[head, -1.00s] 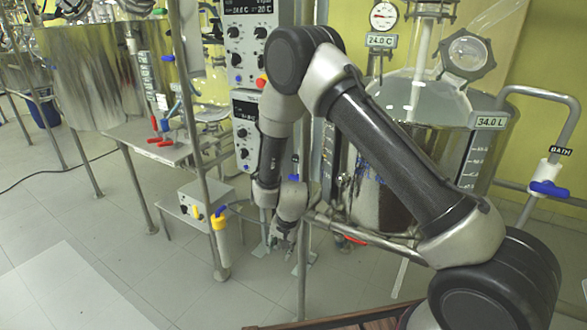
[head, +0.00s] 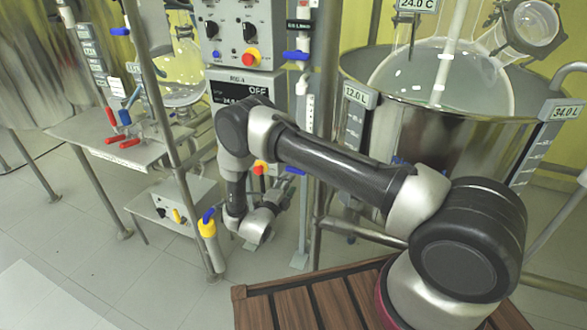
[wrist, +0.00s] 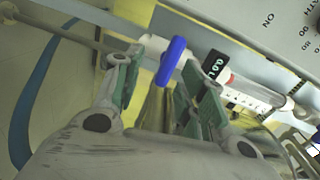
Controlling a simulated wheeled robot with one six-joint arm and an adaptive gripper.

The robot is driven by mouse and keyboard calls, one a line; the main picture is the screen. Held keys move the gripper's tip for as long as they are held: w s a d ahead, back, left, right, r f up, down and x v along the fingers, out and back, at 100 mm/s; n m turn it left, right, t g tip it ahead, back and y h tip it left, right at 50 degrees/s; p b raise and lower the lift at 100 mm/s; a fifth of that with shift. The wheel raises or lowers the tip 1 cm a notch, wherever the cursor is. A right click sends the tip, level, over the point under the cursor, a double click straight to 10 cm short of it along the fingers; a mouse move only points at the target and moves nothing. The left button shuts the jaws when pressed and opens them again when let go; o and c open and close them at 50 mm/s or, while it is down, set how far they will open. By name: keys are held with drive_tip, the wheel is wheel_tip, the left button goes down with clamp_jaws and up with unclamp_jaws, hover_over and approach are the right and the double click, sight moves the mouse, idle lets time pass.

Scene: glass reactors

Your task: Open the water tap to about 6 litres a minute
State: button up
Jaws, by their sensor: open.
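A blue tap handle (wrist: 171,60) lies crosswise on a pale pipe in the wrist view, beside a black label (wrist: 214,65) that seems to read 0.0 L. A clear, marked flow tube (wrist: 258,95) with a red piece at its near end continues along the pipe. My gripper (wrist: 159,88) is open, with its green-padded fingers on either side of the handle; whether they touch it I cannot tell. In the head view my gripper (head: 280,193) is low by the post, close to a small blue handle (head: 294,171); its fingertips are hard to make out.
Another blue handle (head: 296,55) is higher on the same post. A control box (head: 240,88) reading OFF stands just left. A large steel vessel (head: 420,130) stands right. A low bench (head: 112,140) with red-handled valves is at left. Floor in front is clear.

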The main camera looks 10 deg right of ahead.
drive_tip(key=shift+m+t, duration=0.3)
drive_tip(key=shift+m, duration=0.2)
drive_tip(key=x, duration=0.2)
drive_tip(key=r+x, duration=0.1)
drive_tip(key=x, duration=0.4)
drive_tip(key=shift+w+d+r, duration=0.15)
drive_tip(key=shift+w+d, duration=0.1)
drive_tip(key=shift+d, duration=0.15)
drive_tip(key=shift+c, duration=0.2)
clamp_jaws()
